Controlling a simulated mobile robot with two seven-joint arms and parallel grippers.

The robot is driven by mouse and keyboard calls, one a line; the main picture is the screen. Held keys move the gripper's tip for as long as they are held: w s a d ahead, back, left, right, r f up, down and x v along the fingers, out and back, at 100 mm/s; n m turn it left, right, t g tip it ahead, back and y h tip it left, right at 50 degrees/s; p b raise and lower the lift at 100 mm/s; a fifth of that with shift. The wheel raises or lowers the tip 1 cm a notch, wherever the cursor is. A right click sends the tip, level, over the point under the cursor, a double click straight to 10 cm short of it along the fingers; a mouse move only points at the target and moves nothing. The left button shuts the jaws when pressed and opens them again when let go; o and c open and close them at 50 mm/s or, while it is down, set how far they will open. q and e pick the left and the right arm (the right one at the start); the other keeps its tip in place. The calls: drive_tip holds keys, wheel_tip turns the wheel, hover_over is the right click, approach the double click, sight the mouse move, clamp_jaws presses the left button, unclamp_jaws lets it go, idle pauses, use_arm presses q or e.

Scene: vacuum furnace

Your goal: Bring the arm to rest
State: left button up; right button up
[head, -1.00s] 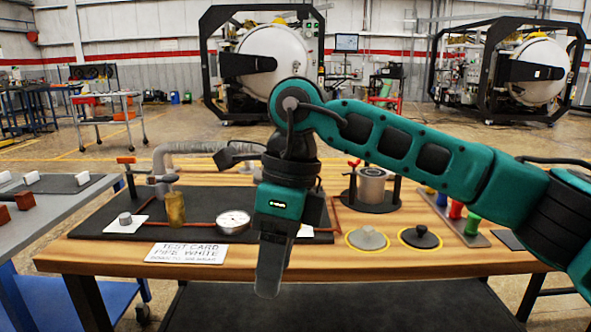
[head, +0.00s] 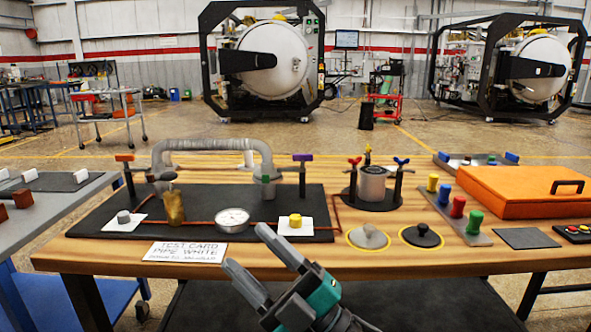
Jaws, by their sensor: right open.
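My right gripper (head: 265,262) shows at the bottom middle of the head view. Its two fingers are apart and point up and to the left, with nothing between them. It is in front of the wooden table's (head: 110,255) near edge, and its fingertips overlap that edge in the picture. Most of my right arm is below the picture. My left gripper is not in view.
A black board (head: 95,220) on the table bears a grey pipe (head: 210,146), a gauge (head: 232,219) and a yellow button (head: 295,220). A test card (head: 187,252) lies in front. Right are a clamp stand (head: 372,185), colored pegs (head: 457,206) and an orange case (head: 520,195).

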drive_tip(key=d+f+m+t+h, duration=0.2)
drive_tip(key=d+f+m+h, duration=0.45)
drive_tip(key=f+m, duration=0.2)
drive_tip(key=d+f+m+t+h, duration=0.3)
drive_tip(key=d+f+m+h, duration=0.3)
drive_tip(key=f+m+h, duration=0.3)
drive_tip(key=s+d+f+m+g+h, duration=0.2)
drive_tip(key=s+d+f+g, duration=0.1)
drive_tip(key=s+f, duration=0.3)
drive_tip(key=s+d+f+m+g+h, duration=0.1)
drive_tip(key=s+d+f+m+g, duration=0.2)
drive_tip(key=f, duration=0.5)
use_arm(q)
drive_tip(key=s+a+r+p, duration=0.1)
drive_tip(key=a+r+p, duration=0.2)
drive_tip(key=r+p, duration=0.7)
drive_tip(key=p, duration=0.4)
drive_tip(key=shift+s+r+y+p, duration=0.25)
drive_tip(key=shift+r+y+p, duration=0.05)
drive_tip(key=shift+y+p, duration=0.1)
use_arm(e)
drive_tip(key=s+d+r+h, duration=0.1)
drive_tip(key=s+d+r, duration=0.2)
drive_tip(key=r, duration=0.6)
drive_tip(key=shift+s+d+r+n, duration=0.2)
drive_tip(key=shift+s+d+n, duration=0.1)
drive_tip(key=shift+d+n, duration=0.25)
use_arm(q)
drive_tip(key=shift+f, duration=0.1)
